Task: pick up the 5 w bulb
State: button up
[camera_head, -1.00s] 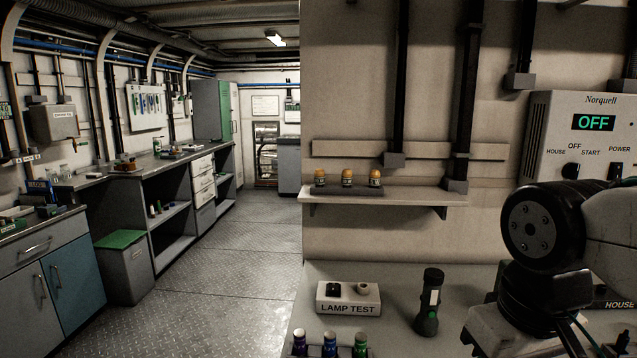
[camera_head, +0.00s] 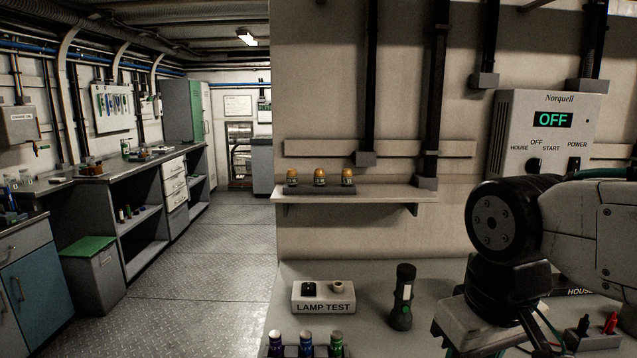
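Three small amber-topped bulbs stand in a row in a dark holder (camera_head: 320,190) on the wall shelf: the left bulb (camera_head: 292,178), the middle bulb (camera_head: 319,178) and the right bulb (camera_head: 347,177). Their labels are too small to read, so I cannot tell which is the 5 W one. My arm fills the right side with its black joint and pale links. No gripper fingers show. The visible arm parts are to the right of the shelf, apart from the bulbs.
On the bench below stand a LAMP TEST box (camera_head: 323,297), a dark green flashlight (camera_head: 402,297) and a rack of coloured cylinders (camera_head: 307,345). The shelf (camera_head: 390,194) has bare room right of the holder. A Norquell panel (camera_head: 546,130) reads OFF. Open floor (camera_head: 210,260) lies left.

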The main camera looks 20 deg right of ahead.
aim_at(346, 177)
jog(key=z, duration=0.05)
jog(key=k, duration=0.45)
jog(key=u, duration=0.7)
jog(key=i, duration=1.25)
jog(key=z, duration=0.75)
